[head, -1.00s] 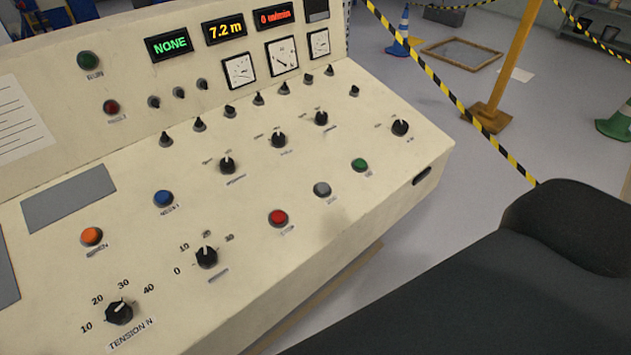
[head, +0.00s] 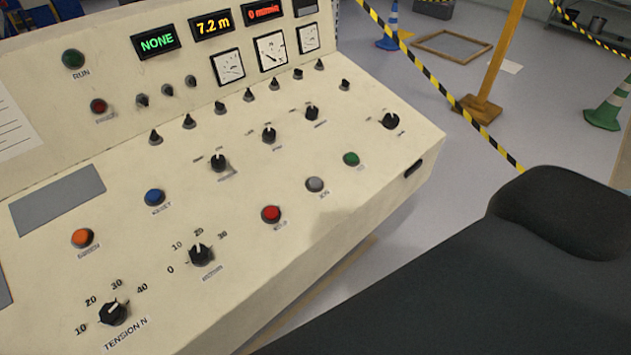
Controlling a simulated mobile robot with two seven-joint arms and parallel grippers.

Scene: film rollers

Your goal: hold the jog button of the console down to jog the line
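The cream console (head: 330,225) fills the left and middle of the head view. A row of round buttons sits along its sloped front: a red one (head: 271,214), a grey one (head: 316,184) and a green one (head: 351,159). The grey button has a short blurred label that may read JOG. Nothing touches these buttons. A dark link of my arm covers the lower right, beside the console's front edge. Neither of my grippers shows in this view.
Displays on the upright panel read NONE (head: 157,41), 7.2 m (head: 211,24) and 0 m/min (head: 264,12). Knobs such as the tension knob (head: 114,312) stick up from the panel.

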